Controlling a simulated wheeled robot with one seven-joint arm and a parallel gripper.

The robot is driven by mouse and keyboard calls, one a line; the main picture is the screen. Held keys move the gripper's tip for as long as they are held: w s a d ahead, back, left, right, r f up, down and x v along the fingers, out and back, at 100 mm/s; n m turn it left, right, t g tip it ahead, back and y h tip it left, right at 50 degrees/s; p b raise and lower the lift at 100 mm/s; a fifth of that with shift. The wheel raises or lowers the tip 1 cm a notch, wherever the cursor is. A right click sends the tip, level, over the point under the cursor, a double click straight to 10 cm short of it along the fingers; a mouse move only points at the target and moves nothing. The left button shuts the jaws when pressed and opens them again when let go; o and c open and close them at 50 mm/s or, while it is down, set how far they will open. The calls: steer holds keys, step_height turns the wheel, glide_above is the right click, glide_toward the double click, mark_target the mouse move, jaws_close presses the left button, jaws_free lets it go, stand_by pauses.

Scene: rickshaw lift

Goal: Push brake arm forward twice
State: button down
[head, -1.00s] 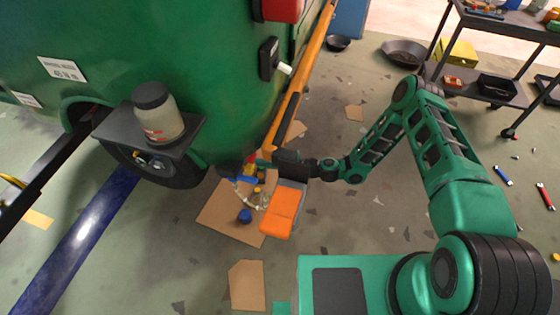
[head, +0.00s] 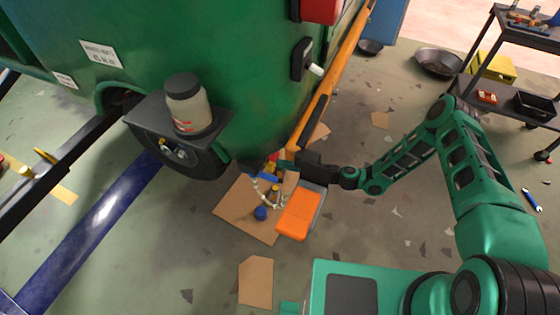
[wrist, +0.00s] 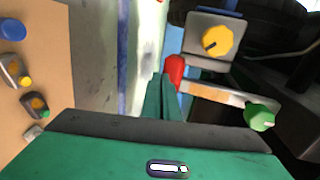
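The brake arm cannot be told for certain. In the wrist view, a pale orange-and-white lever (wrist: 215,97) has a red end (wrist: 174,72) and a green knob (wrist: 259,117). It lies just right of my gripper (wrist: 160,78), whose narrow green fingers are together, with nothing seen between them. The fingertips are close to the red end; contact cannot be told. A grey box with a yellow knob (wrist: 217,41) sits above the lever. In the head view, my gripper (head: 283,165) is low beside the green vehicle (head: 225,45), right of its wheel (head: 205,163).
Cardboard (head: 232,212) with small parts and a blue cap (head: 261,213) lies below my gripper. A jar (head: 187,105) stands on the wheel guard. An orange bar (head: 318,95) runs along the vehicle's side. A cart (head: 490,95) stands at the right. Open floor lies between.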

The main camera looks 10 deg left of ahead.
steer(key=f+v, duration=0.2)
steer(key=v, duration=0.8)
steer(key=shift+s+d, duration=0.15)
steer(key=shift+d, duration=0.25)
steer(key=shift+r, duration=0.1)
stand_by(1.8)
steer(key=s+d+r+n+g+h, duration=0.15)
steer(key=d+r+h, duration=0.25)
steer(key=d+r, duration=0.55)
steer(key=s+d+r+n+g+h, duration=0.1)
steer(key=s+d+r+h, duration=0.25)
steer(key=d+r, duration=0.55)
steer(key=s+d+r+n+g+h, duration=0.1)
steer(key=s+d+r+g+h, duration=0.1)
steer(key=d+r+h, duration=0.55)
steer(key=s+d+r+m, duration=0.2)
steer(key=s+d+r, duration=0.2)
steer(key=s, duration=0.4)
steer(key=s+d+r+m, duration=0.2)
steer(key=s+d+r, duration=0.2)
steer(key=s+r, duration=0.3)
steer(key=s+d+r+m, duration=0.3)
steer(key=s+d+r, duration=0.2)
steer(key=s, duration=0.5)
steer(key=shift+r+t, duration=0.35)
steer(key=shift+r, duration=0.35)
